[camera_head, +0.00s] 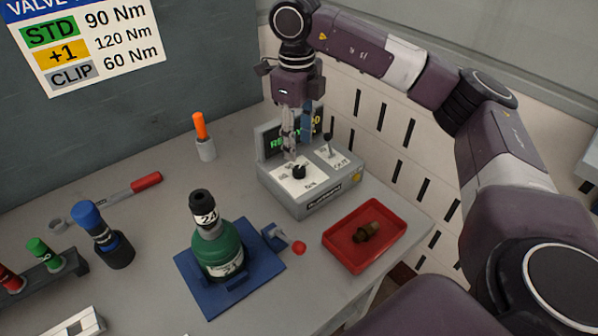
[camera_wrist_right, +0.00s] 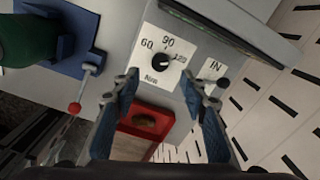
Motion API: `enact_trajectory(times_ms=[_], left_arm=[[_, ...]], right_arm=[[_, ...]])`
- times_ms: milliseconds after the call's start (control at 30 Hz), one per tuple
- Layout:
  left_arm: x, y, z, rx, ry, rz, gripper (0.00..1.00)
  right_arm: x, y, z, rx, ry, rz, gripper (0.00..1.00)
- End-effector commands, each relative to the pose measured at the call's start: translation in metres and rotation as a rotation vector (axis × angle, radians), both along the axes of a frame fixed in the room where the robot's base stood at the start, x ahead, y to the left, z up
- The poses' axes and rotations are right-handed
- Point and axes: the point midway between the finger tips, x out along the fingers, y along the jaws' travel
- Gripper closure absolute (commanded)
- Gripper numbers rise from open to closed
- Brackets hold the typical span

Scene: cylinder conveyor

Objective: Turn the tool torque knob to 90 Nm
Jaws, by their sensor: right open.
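The black torque knob (camera_head: 299,172) sits on a white dial plate on the grey tool box (camera_head: 318,208). In the right wrist view the knob (camera_wrist_right: 160,60) has 60 at its left, 90 above it and a hard-to-read label at its right. Its pale pointer seems to face the right-hand label, but this is small. My right gripper (camera_head: 291,152) points down just above the knob, open and empty. In the wrist view its fingertips (camera_wrist_right: 160,77) stand apart on either side below the knob, apparently not touching it. My left gripper is not in view.
A small lever (camera_head: 328,145) and a screen stand beside the knob. A red tray (camera_head: 367,262) holds a brass part. A green cylinder (camera_head: 217,250) stands on a blue base with a red-tipped lever (camera_head: 299,248). A wall sign (camera_head: 85,40) reads STD 90, +1 120, CLIP 60 Nm.

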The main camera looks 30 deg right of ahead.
Motion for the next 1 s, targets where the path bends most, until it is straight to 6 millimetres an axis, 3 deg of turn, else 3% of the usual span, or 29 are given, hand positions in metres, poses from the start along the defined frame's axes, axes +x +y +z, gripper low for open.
enact_trajectory(times_ms=[500,833,1000], left_arm=[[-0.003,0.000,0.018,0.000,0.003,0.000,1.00],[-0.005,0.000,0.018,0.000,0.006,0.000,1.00],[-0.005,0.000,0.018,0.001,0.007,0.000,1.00]], right_arm=[[0.000,-0.002,-0.068,-0.001,0.003,-0.001,0.60],[0.000,-0.002,-0.074,0.000,0.001,0.000,0.60],[0.000,-0.002,-0.074,0.000,0.001,0.000,0.76]])
